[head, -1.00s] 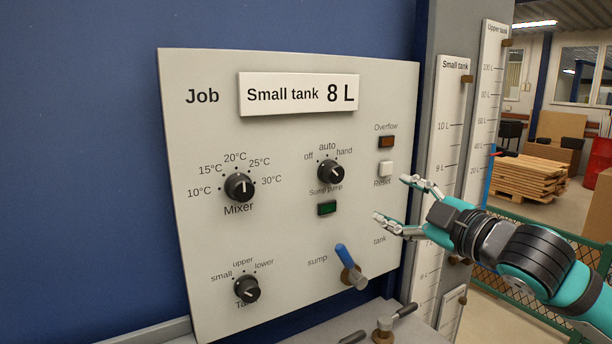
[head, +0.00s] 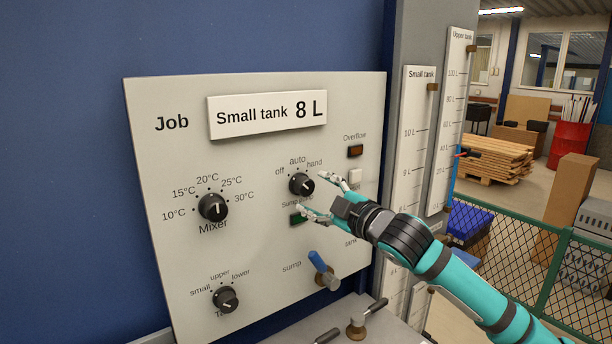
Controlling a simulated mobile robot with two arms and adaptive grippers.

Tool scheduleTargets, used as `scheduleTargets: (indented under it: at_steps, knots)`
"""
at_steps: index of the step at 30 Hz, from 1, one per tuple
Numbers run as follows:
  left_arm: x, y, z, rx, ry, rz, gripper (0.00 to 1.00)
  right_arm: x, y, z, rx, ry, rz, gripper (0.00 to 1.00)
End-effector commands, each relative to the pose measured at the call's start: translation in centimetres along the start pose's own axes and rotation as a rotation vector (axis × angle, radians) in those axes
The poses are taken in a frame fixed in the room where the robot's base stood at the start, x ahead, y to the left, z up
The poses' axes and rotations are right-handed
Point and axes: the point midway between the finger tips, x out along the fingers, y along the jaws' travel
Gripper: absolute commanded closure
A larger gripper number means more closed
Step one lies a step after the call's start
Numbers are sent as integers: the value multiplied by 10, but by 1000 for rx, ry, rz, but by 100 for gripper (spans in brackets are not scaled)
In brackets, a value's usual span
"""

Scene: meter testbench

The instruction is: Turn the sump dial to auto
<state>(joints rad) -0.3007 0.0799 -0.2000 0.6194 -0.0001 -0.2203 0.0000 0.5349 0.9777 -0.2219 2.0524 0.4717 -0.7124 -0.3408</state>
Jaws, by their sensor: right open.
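The sump pump dial (head: 301,184) is a black round knob on the light grey panel, with off, auto and hand marked around its top. Its white mark appears to lie toward the right, hand side, though it is small. My right gripper (head: 314,193) is open. Its upper finger is just right of the dial and its lower finger is below it, near the green lamp (head: 297,219), which it partly covers. I cannot tell whether a finger touches the dial. The gripper hides part of the dial's lettering. My left gripper is not in view.
The mixer dial (head: 212,207) and tank dial (head: 226,299) sit to the left. A blue-handled lever (head: 319,264) sticks out below the gripper. The overflow lamp (head: 355,151) and reset button (head: 354,176) are at upper right. Gauge boards (head: 414,130) stand beside the panel.

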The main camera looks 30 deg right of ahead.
Motion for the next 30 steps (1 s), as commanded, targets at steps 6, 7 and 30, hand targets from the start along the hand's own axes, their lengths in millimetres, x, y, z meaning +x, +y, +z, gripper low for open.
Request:
scheduleTargets:
  at_steps: [6,7,30]
  knots:
    - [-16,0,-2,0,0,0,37,35,3,-1,3,-1,2,37]
    - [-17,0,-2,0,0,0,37,38,2,0,3,-2,1,37]
    - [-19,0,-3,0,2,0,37,49,0,1,-1,-1,0,80]
